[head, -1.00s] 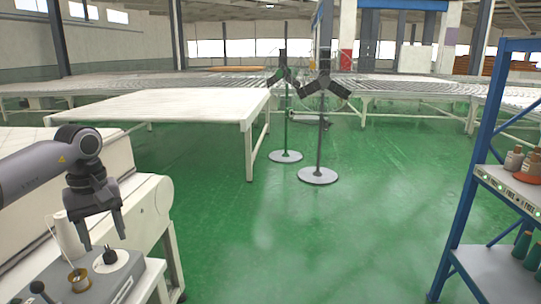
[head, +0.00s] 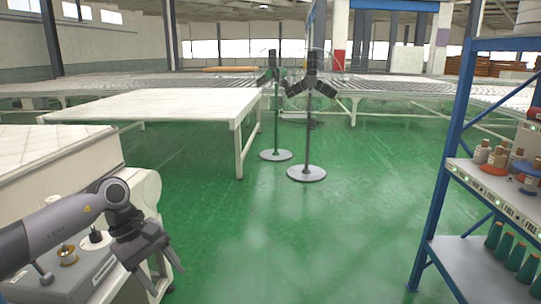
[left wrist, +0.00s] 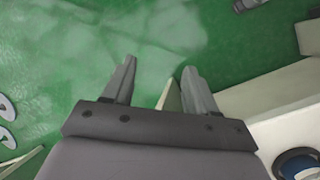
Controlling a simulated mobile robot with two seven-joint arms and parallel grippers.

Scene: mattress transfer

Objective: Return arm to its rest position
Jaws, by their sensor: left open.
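My left arm comes in from the lower left of the head view. Its gripper (head: 168,282) is open and empty, with its fingers pointing down and to the right, beside the sewing workstation. In the left wrist view the two fingers (left wrist: 154,84) stand apart with green floor between them and a pale edge near the right finger. My right gripper is not in view.
A grey machine (head: 75,278) with spools on it stands by the arm at lower left. A long white table (head: 150,105) lies beyond. Two round-based stands (head: 307,173) are mid-floor. A blue shelf (head: 462,200) with spools is at right. Open green floor (head: 300,240) lies between.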

